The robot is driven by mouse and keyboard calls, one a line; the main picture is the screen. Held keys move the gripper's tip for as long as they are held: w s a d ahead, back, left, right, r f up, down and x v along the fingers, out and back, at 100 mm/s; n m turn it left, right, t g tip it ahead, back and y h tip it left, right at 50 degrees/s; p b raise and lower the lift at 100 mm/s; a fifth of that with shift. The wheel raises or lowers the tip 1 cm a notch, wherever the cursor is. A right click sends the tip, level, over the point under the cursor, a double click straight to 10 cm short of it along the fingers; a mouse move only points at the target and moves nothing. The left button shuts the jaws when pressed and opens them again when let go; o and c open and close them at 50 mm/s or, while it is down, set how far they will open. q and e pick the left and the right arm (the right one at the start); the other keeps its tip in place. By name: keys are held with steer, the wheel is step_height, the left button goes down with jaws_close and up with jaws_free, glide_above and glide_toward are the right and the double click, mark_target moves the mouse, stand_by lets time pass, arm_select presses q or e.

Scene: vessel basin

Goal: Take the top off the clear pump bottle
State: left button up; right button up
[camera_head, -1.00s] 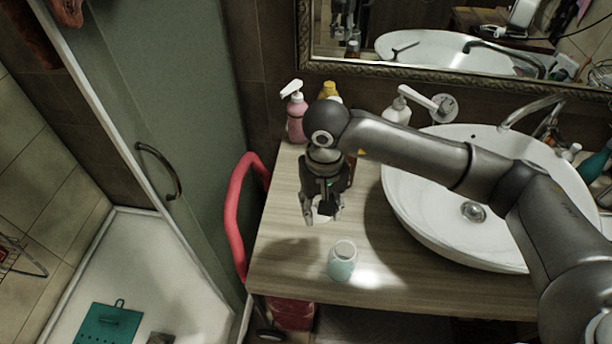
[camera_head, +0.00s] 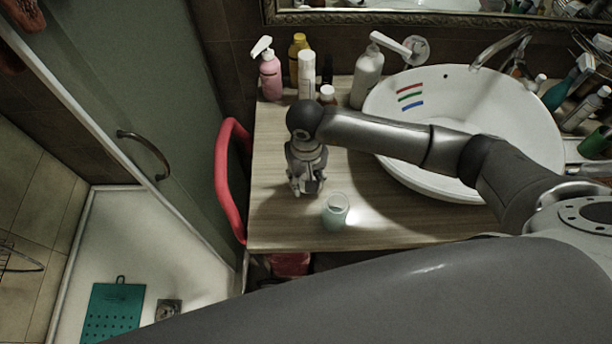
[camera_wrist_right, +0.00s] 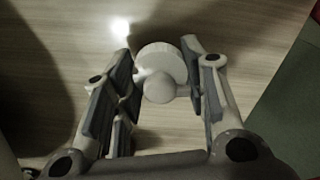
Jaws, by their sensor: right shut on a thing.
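The clear bottle (camera_head: 335,211) is a small pale-teal translucent vessel, standing upright and open at the mouth near the counter's front edge. My right gripper (camera_head: 307,188) is to its left and slightly behind it, apart from it. The right wrist view shows a white round top (camera_wrist_right: 165,60) with a small ball-like end between the fingers of my right gripper (camera_wrist_right: 160,90). The gripper is shut on this top. I cannot tell whether the top touches the counter. My left gripper is not in view.
The wooden counter (camera_head: 275,220) is clear at its front left. The basin (camera_head: 470,110) is at right, a red rail (camera_head: 226,180) at left.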

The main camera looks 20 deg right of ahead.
steer(key=shift+f, duration=0.75)
steer(key=shift+f, duration=0.2)
steer(key=o, duration=1.1)
steer(key=shift+o, duration=0.2)
steer(key=shift+r, duration=0.1)
